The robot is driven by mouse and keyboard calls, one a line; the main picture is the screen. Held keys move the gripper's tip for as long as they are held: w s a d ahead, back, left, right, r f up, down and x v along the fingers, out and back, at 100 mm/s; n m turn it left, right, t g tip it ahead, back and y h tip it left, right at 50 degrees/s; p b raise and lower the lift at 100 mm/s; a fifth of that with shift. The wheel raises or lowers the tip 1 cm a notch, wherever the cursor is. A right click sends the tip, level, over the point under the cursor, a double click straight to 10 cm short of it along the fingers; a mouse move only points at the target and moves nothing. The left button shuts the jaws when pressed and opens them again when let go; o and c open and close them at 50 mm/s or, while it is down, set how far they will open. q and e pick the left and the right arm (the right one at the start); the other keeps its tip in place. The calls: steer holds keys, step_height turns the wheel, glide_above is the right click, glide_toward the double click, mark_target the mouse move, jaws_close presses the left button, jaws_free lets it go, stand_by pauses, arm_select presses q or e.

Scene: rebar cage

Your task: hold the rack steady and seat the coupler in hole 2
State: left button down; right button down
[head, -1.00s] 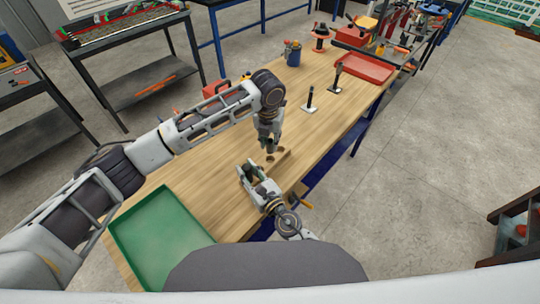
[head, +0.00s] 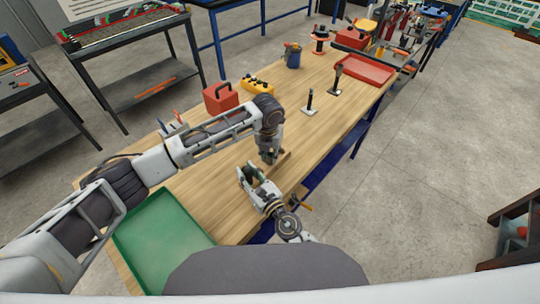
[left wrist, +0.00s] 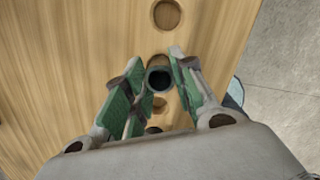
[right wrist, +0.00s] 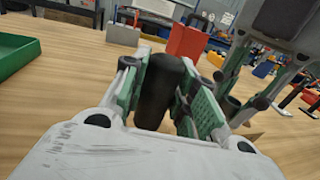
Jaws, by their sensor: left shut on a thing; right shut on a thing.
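My left gripper (left wrist: 158,90) points down over the wooden rack (head: 284,157) and is shut on the coupler (left wrist: 159,80), a dark hollow tube. In the left wrist view, round holes line up in the wood, one (left wrist: 167,15) beyond the coupler and others between the fingers. I cannot tell how deep the coupler sits or which hole is 2. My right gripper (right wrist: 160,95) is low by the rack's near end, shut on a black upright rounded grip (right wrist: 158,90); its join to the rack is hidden. The left gripper also shows in the right wrist view (right wrist: 238,88).
A green tray (head: 165,232) lies at the near left of the table. A red toolbox (head: 220,98), a yellow box (head: 257,86), black posts (head: 310,102) and a red tray (head: 365,69) stand farther back. The table's right edge is close to the right gripper.

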arm_select(q)
steer(key=shift+f, duration=0.55)
steer(key=shift+f, duration=0.1)
steer(key=c, duration=1.2)
jaws_free()
steer(key=shift+o, duration=0.2)
step_height(320, 180, up, 12)
steer(key=s, duration=0.1)
steer(key=shift+s+a, duration=0.15)
steer(key=shift+a, duration=0.05)
arm_select(e)
steer(key=c, duration=1.1)
jaws_free()
steer(key=shift+o, duration=0.2)
